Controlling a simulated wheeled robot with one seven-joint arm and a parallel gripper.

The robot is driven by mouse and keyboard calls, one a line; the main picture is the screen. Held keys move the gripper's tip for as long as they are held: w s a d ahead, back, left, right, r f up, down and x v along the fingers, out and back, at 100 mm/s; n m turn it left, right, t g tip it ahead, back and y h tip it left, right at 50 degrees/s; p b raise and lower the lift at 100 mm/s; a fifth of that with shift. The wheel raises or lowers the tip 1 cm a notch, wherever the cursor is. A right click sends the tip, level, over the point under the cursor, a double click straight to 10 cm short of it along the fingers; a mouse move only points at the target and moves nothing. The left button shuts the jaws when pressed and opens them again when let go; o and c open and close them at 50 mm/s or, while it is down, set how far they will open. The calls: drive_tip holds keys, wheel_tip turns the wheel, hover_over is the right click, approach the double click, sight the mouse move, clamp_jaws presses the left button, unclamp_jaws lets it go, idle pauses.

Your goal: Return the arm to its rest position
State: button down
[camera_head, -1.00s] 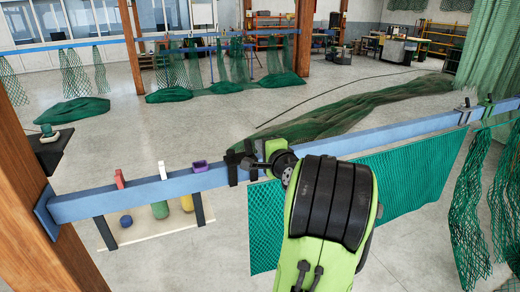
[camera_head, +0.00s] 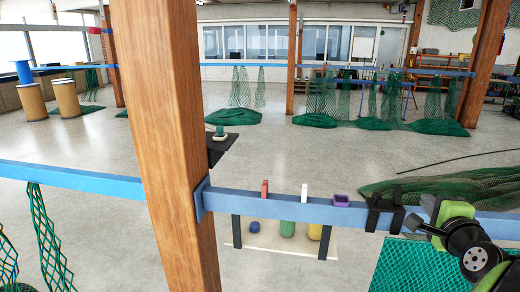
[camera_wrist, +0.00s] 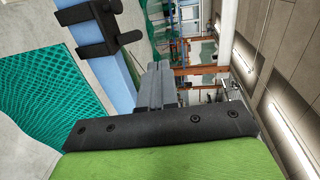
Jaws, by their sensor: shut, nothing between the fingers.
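My green and black arm (camera_head: 470,245) is at the lower right of the head view, by the blue rail (camera_head: 245,204). My gripper (camera_wrist: 158,72) shows in the wrist view as grey fingers closed together beyond a black plate, with nothing between them. The fingers point up the picture, alongside the blue rail and apart from it as seen there. In the head view the fingertips cannot be clearly made out.
A black clamp (camera_head: 385,210) sits on the rail close to my arm. A red piece (camera_head: 265,189), a white piece (camera_head: 304,192) and a purple box (camera_head: 340,200) are on the rail. A wooden post (camera_head: 170,140) stands mid-view.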

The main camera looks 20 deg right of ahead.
drive_tip(key=w+a+f+n+g+y, duration=0.25)
drive_tip(key=a+n, duration=0.35)
drive_tip(key=a, duration=0.6)
drive_tip(key=w+a+f+n+g+y, duration=0.15)
drive_tip(key=w+a+n+y, duration=0.35)
drive_tip(key=a, duration=0.7)
drive_tip(key=s+a+f+n+g, duration=0.2)
drive_tip(key=s+a+n, duration=0.4)
drive_tip(key=s, duration=0.3)
drive_tip(key=s+a+f+n+g, duration=0.2)
drive_tip(key=s+a+f+n, duration=0.3)
drive_tip(key=s, duration=0.5)
drive_tip(key=shift+a+n+g+y, duration=0.35)
drive_tip(key=shift+a+n, duration=0.5)
drive_tip(key=shift+n, duration=0.15)
